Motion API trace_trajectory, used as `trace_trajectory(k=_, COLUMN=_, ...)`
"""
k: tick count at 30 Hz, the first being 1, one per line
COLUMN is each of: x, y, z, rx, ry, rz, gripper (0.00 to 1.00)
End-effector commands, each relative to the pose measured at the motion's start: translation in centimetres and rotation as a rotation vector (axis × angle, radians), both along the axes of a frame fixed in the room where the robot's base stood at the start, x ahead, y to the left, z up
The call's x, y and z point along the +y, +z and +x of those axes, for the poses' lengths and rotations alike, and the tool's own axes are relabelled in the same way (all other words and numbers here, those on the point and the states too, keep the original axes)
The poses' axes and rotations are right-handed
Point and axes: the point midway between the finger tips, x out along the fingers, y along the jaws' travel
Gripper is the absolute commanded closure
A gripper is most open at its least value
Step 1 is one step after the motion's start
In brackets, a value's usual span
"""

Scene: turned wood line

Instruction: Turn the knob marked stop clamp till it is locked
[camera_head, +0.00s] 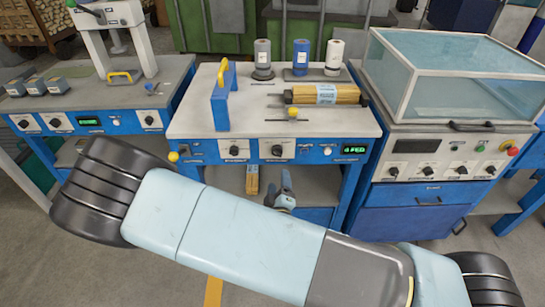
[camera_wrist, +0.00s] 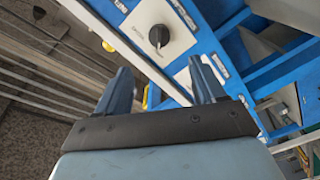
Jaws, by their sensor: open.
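Several black knobs on white plates line the blue front panels; their labels are too small to read, so I cannot tell which is the stop clamp. On the middle bench, two knobs (camera_head: 234,150) and (camera_head: 277,150) sit side by side. In the wrist view one black knob (camera_wrist: 159,36) on a white plate lies beyond my fingertips, its pointer angle unclear. My gripper (camera_wrist: 162,72) is open and empty, apart from that knob. In the head view my gripper (camera_head: 284,192) appears low in front of the middle bench, partly hidden by my arm.
The middle bench top (camera_head: 200,122) carries a yellow-topped blue block (camera_head: 221,97), several bottles and a bundle of wood rods (camera_head: 335,95). A small display (camera_head: 354,149) is lit green. At right stands a clear-lidded cabinet (camera_head: 440,85); at left is another bench (camera_head: 90,95).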

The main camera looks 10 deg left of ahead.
Motion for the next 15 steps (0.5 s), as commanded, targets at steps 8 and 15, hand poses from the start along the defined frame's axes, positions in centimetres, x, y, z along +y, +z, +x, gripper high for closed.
trace_trajectory(k=8, x=1.0, y=0.0, z=4.7, rx=0.000, ry=-0.005, rz=0.001, gripper=0.31)
trace_trajectory(k=15, x=1.9, y=0.0, z=8.7, rx=0.001, ry=-0.004, rz=0.002, gripper=0.31)
